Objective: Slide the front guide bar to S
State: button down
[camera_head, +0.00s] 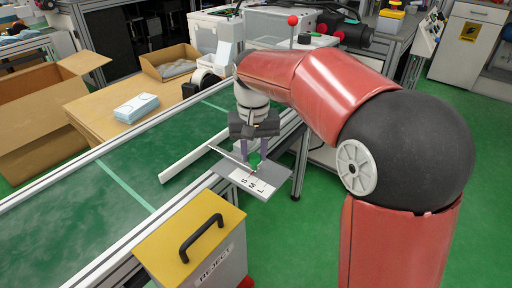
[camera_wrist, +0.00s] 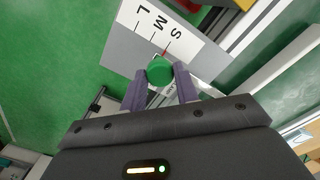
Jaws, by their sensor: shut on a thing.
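The front guide bar (camera_head: 190,158) is a long white bar lying over the green belt, left of my gripper. A thin rod (camera_head: 232,154) runs from the bar's side toward a grey scale plate (camera_head: 226,174), which carries a white strip marked S, M and L. My gripper (camera_head: 254,158) is above the plate. In the wrist view its purple fingers (camera_wrist: 160,88) are shut on a green knob (camera_wrist: 160,71), one on each side. A small red pointer (camera_wrist: 165,53) shows just beyond the knob, close to the S line. The knob partly hides the pointer's base.
A yellow-topped REJECT bin (camera_head: 190,228) with a black handle stands at the front, near the plate. A blue-and-white box (camera_head: 136,108) sits on a wooden surface beyond the belt (camera_head: 70,215). An open cardboard box (camera_head: 45,125) is at the left.

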jog(key=c, duration=1.1)
grip_release()
jog(key=shift+w+a, duration=0.15)
jog(key=shift+a, duration=0.05)
jog(key=shift+o, duration=0.2)
jog(key=shift+r, duration=0.1)
notch_tip(320, 180, up, 8)
jog(key=shift+f+p, duration=0.25)
jog(key=shift+p, duration=0.2)
jog(key=shift+r, duration=0.1)
jog(key=shift+s+d, duration=0.2)
jog(key=s+d+t, duration=0.3)
jog(key=s+d, duration=0.7)
jog(key=s, duration=0.1)
jog(key=s+d+f+t, duration=0.1)
jog(key=s+d+f, duration=0.1)
jog(key=s, duration=0.3)
jog(key=s+d+f+m+t, duration=0.1)
jog(key=s+d+f, duration=0.2)
jog(key=s+f, duration=0.1)
jog(key=shift+s+d+f+t, duration=0.15)
jog(key=shift+s+f+t, duration=0.25)
jog(key=shift+s, duration=0.25)
